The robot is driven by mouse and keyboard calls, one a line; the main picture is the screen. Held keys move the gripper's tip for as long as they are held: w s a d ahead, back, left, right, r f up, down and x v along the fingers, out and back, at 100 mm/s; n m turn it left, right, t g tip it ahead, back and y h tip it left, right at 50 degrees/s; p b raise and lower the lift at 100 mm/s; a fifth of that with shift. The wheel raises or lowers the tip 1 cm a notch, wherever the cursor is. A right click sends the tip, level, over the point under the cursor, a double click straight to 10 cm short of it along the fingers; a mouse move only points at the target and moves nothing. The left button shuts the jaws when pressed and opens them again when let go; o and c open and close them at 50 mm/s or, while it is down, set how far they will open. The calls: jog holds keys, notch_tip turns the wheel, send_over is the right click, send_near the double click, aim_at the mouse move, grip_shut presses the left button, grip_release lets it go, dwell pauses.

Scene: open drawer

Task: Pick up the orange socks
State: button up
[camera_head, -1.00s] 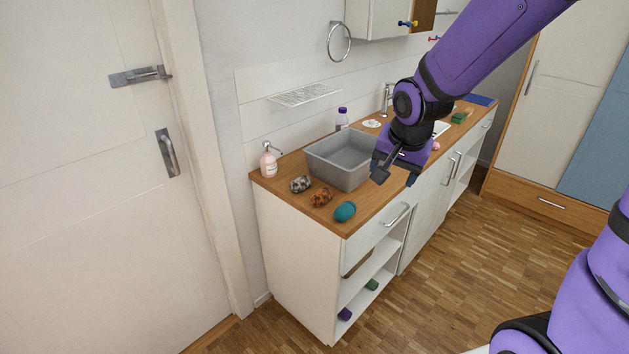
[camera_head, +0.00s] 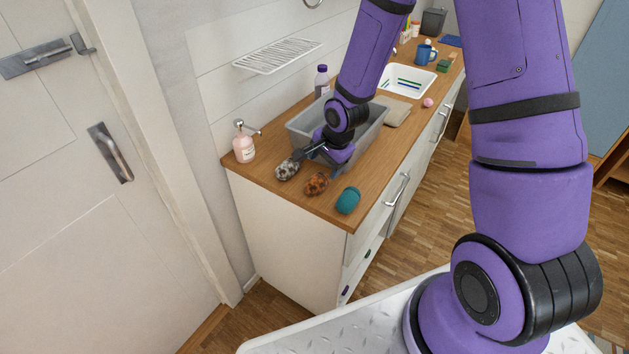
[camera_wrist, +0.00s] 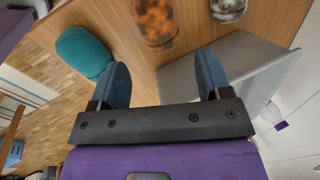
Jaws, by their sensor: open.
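The orange socks (camera_head: 316,183) are a mottled orange-and-dark roll on the wooden counter near its front left corner. They also show in the wrist view (camera_wrist: 155,22) at the top, ahead of the gap between my fingers. My gripper (camera_head: 318,160) is open and empty, over the front edge of the grey bin, just behind the orange socks. In the wrist view its two dark blue fingers (camera_wrist: 162,85) stand wide apart with nothing between them. The socks are apart from the fingers.
A mottled grey-black roll (camera_head: 288,169) lies left of the orange socks and a teal roll (camera_head: 348,200) right of them. The grey bin (camera_head: 376,125) stands behind. A pink soap bottle (camera_head: 244,147) stands at the left. A white shelf (camera_head: 277,58) hangs above.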

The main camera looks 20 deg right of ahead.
aim_at(319, 179)
jog(key=shift+x, duration=1.55)
jog(key=shift+s+a+x, duration=0.1)
jog(key=shift+s+x, duration=0.05)
jog(key=shift+x, duration=1.15)
jog(key=shift+s+a+x, duration=0.15)
jog(key=shift+x, duration=1.2)
jog(key=shift+c, duration=0.4)
jog(key=c, duration=0.7)
